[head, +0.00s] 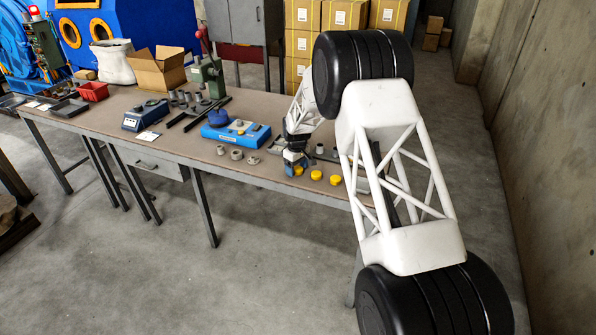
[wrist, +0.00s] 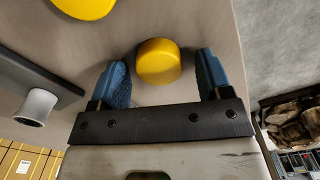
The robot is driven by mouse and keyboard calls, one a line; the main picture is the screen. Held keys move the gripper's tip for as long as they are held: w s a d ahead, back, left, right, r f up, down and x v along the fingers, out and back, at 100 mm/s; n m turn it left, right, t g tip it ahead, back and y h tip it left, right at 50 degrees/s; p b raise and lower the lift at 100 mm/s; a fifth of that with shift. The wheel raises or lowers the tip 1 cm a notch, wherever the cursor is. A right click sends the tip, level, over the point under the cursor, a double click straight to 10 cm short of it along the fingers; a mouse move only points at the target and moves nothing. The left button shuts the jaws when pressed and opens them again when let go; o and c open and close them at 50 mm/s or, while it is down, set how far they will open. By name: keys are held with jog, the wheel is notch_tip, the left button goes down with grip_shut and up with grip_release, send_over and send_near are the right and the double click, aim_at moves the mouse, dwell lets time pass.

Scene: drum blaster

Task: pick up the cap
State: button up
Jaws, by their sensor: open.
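Several yellow caps stand on the brown bench top near its front edge. In the head view one cap (head: 298,170) is at my gripper (head: 293,163), partly hidden by the blue fingers; two more, a middle cap (head: 316,175) and a right cap (head: 335,180), stand to its right. In the wrist view a yellow cap (wrist: 158,62) lies between the two open blue fingers of my gripper (wrist: 161,70), with a gap on each side. Another yellow cap (wrist: 85,4) is cut off at the top edge.
Grey cylindrical parts (head: 237,154) stand left of my gripper. A grey ring part (wrist: 38,106) and a dark bar (wrist: 30,78) are at left in the wrist view. The bench's front edge is close.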

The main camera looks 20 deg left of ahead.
aim_at(297, 168)
jog(key=shift+c, duration=0.2)
jog(key=c, duration=0.9)
jog(key=shift+c, duration=0.2)
jog(key=shift+r, duration=0.75)
notch_tip(297, 168, up, 2)
jog(key=s+d+r, duration=0.1)
jog(key=s+d, duration=0.7)
jog(key=s, duration=0.5)
jog(key=shift+s+d+r, duration=0.25)
jog(key=shift+d, duration=0.1)
jog(key=shift+w, duration=0.1)
